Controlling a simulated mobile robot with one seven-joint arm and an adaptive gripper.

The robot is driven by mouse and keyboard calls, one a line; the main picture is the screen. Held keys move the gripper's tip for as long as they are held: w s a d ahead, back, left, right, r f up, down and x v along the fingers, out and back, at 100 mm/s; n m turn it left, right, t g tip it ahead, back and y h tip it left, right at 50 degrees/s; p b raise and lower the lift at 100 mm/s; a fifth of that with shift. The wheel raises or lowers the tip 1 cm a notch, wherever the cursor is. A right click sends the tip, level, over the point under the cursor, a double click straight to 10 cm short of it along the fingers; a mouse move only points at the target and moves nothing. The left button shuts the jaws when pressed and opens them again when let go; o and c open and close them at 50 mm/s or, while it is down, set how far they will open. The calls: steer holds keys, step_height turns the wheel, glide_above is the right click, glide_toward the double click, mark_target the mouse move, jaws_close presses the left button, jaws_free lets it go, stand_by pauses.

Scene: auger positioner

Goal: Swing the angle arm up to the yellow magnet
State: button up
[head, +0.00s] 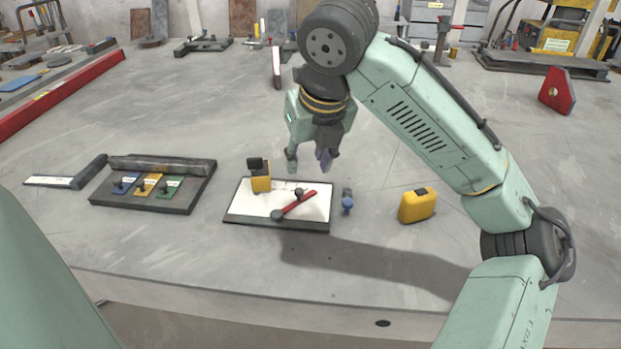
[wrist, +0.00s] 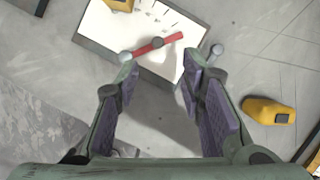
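The angle arm (head: 307,198) is a red bar lying aslant on a white board (head: 237,211) with a dark rim. It has a dark round knob at its lower left end and another dark knob along it. In the wrist view the red bar (wrist: 145,49) lies just beyond my fingertips. The yellow magnet (head: 261,184), with a black top part, stands at the board's back left, apart from the bar. It is partly cut off in the wrist view (wrist: 121,4). My gripper (head: 308,163) is open and empty, pointing down above the board. In the wrist view my fingers (wrist: 157,72) are spread.
A dark tray (head: 180,206) with blue, yellow and green plates lies to the left. The bench in front of the board is clear.

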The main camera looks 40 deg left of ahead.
mark_target(299, 190)
steer(key=x, duration=1)
steer(key=shift+s, duration=0.2)
steer(key=shift+c, duration=0.3)
steer(key=shift+a+r, duration=0.1)
steer(key=c, duration=0.6)
